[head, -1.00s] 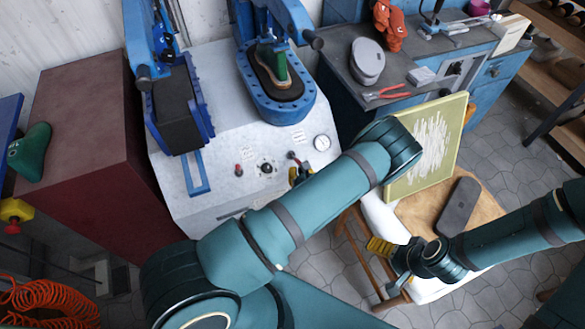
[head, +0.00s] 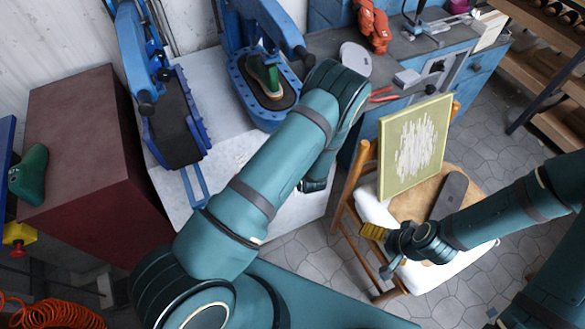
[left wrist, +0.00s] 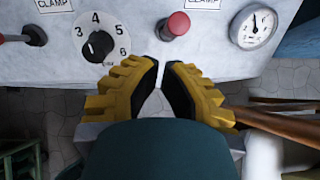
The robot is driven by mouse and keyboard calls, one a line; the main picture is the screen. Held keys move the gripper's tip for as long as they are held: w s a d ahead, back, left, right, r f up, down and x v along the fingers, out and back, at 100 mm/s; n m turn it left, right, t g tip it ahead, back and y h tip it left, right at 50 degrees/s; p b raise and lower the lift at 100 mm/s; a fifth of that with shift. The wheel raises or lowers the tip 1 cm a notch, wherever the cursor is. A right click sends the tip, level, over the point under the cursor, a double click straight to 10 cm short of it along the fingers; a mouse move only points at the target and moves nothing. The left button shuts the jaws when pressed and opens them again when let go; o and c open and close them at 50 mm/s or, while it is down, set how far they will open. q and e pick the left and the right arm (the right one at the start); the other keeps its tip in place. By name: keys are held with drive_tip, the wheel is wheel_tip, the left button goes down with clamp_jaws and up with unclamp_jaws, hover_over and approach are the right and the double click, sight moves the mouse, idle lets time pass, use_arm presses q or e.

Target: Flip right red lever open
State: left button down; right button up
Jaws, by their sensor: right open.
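The right red lever (left wrist: 178,24) shows in the left wrist view as a red knob seen almost end-on, under a "CLAMP" label on the white control panel (left wrist: 145,12). Another lever (left wrist: 24,36) lies toward the left edge of that view. My left gripper (left wrist: 161,66) has yellow ribbed fingers with black pads. Its tips almost meet just below the right red knob, with nothing between them; contact cannot be told. In the head view my left arm hides the panel and most of this gripper. My right gripper (head: 368,231) is open and empty by the chair.
A numbered black dial (left wrist: 98,45) lies left of the red knob and a gauge (left wrist: 254,27) right of it. The blue presses (head: 262,85) stand behind my left arm. A chair (head: 352,185) with a yellow-framed panel (head: 393,150) stands right. A maroon cabinet (head: 85,145) stands left.

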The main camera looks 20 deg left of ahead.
use_arm(q)
drive_tip(key=shift+r, duration=0.1)
drive_tip(key=shift+r+p, duration=0.45)
drive_tip(key=shift+r, duration=0.3)
use_arm(e)
drive_tip(key=shift+r, duration=0.45)
